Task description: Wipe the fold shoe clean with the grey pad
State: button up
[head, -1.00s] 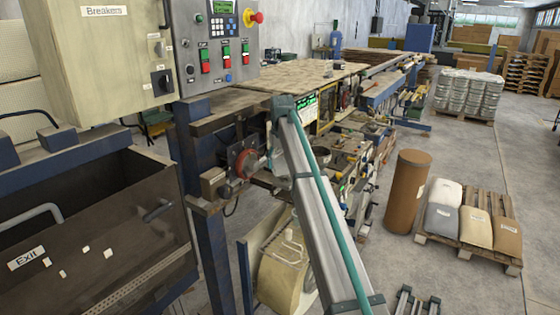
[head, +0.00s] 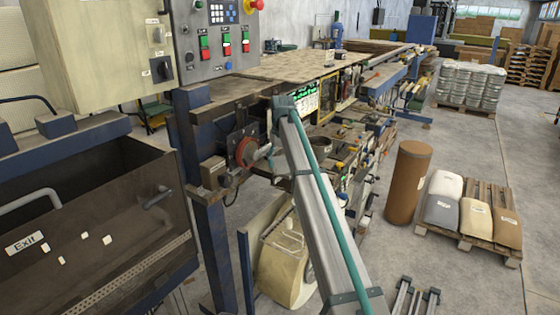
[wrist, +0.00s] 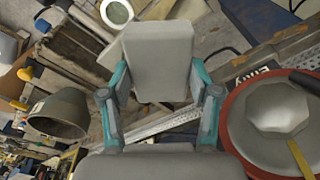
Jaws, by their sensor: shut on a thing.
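My gripper (wrist: 158,76) is shut on the grey pad (wrist: 158,50), a pale block held between its teal fingers in the wrist view. A dark grey, hollow, horn-like metal piece (wrist: 58,112) lies left of the pad, apart from it. A grey faceted metal cone (wrist: 277,108) on a red disc stands to the right, also apart from the pad. I cannot tell for certain which part is the fold shoe. In the head view, a red round part (head: 245,151) shows on the machine beside my arm. My gripper and the pad cannot be made out there.
The machine table (head: 275,82) runs away behind my arm. A control panel (head: 215,42) hangs above it. A dark bin marked Exit (head: 110,220) stands at left. A brown drum (head: 408,182) and a pallet of sacks (head: 468,235) stand at right, with open floor around them.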

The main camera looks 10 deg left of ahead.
jog(key=shift+f+b, duration=0.3)
jog(key=shift+f, duration=0.75)
dwell(0.4)
